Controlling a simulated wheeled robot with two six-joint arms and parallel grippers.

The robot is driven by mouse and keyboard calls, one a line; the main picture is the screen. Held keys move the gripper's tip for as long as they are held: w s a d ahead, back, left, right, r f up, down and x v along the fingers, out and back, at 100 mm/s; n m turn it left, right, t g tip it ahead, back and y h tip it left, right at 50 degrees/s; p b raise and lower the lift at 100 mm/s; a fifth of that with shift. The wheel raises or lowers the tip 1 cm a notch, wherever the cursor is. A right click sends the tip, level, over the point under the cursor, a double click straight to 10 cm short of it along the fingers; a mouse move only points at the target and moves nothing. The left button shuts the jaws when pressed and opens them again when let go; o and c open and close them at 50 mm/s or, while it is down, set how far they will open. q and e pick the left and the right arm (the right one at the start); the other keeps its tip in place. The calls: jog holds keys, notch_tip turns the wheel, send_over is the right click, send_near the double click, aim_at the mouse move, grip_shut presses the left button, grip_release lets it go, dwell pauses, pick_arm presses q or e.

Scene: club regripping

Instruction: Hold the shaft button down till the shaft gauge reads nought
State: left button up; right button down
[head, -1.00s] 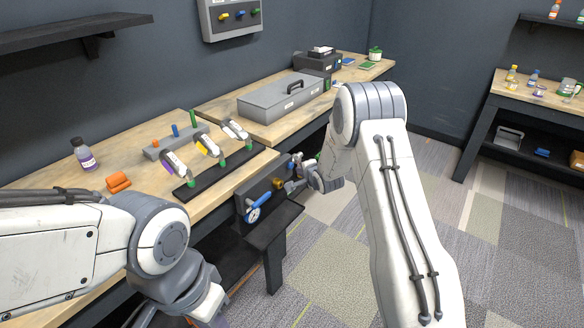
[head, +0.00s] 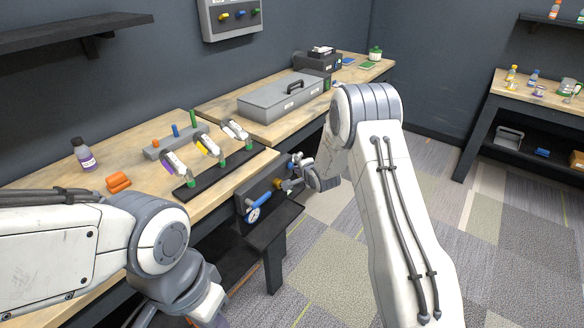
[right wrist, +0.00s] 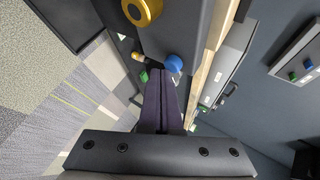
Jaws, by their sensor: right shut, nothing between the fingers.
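A dark box (head: 264,187) is fixed at the bench's front edge. It carries a white-faced gauge (head: 253,215) with a blue lever beside it; the dial is too small to read. A yellow knob (head: 278,184) sits on the box and shows as a yellow ring in the right wrist view (right wrist: 142,10). A round blue button (right wrist: 174,63) stands out from the box there. My right gripper (right wrist: 161,74) is shut and empty, its tips close to the blue button; I cannot tell whether they touch. My left gripper is below the head view's lower edge.
A black rack (head: 226,170) with several club-like pieces stands on the bench. A grey case (head: 281,97) is behind. A dark shelf (head: 268,223) juts out below the box.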

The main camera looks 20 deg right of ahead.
jog(key=shift+w+a, duration=0.3)
jog(key=shift+w, duration=0.1)
dwell(0.3)
dwell(1.8)
jog(key=shift+s+d, duration=0.6)
jog(key=shift+s, duration=0.15)
jog(key=shift+s+d+p, duration=0.4)
jog(key=shift+s+d, duration=0.4)
jog(key=shift+s, duration=0.2)
jog(key=shift+s+d+p, duration=0.35)
jog(key=shift+s+d, duration=0.4)
jog(key=shift+s, duration=0.25)
jog(key=shift+a+r, duration=0.1)
